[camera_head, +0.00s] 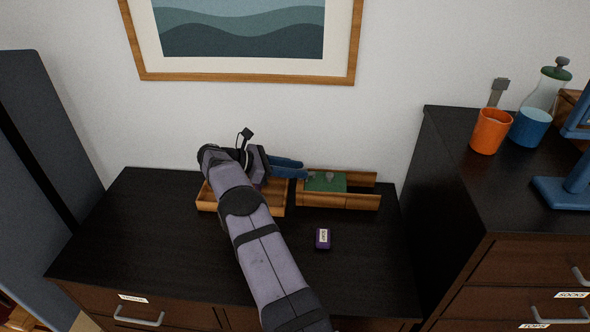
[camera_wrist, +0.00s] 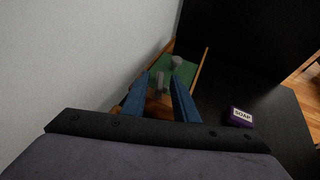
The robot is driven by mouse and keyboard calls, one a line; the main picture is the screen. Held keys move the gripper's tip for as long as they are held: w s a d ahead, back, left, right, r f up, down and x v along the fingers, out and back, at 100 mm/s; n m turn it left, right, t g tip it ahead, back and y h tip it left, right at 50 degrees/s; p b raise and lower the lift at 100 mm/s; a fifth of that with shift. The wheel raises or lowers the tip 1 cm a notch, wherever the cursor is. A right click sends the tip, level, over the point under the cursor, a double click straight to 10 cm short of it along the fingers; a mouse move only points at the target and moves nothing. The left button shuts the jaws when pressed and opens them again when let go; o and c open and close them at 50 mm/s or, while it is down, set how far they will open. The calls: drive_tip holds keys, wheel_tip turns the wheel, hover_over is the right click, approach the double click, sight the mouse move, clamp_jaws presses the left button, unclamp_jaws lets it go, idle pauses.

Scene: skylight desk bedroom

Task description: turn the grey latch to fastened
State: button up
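A green panel (camera_head: 326,186) sits in a wooden tray (camera_head: 340,201) on the dark dresser top, with small grey parts on it. In the wrist view the green panel (camera_wrist: 184,73) carries an upright grey piece (camera_wrist: 159,80) and a rounder grey piece (camera_wrist: 177,61) farther off. I cannot tell for certain which is the latch or how it is turned. My gripper (camera_head: 303,169) reaches from the left to the panel's left edge, its blue fingers apart. In the wrist view the nearer grey piece shows between the fingertips (camera_wrist: 161,76); I cannot tell whether they touch it.
Another wooden tray (camera_head: 271,210) lies under my wrist. A purple soap box (camera_head: 323,239) stands in front of the trays. The wall is close behind. A taller dark cabinet (camera_head: 462,170) stands at right, with an orange cup (camera_head: 490,131). The dresser's front is clear.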

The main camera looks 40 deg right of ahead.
drive_tip(key=shift+a, duration=0.1)
drive_tip(key=b+v, duration=0.1)
drive_tip(key=v, duration=0.6)
idle(0.4)
drive_tip(key=shift+a+r, duration=0.1)
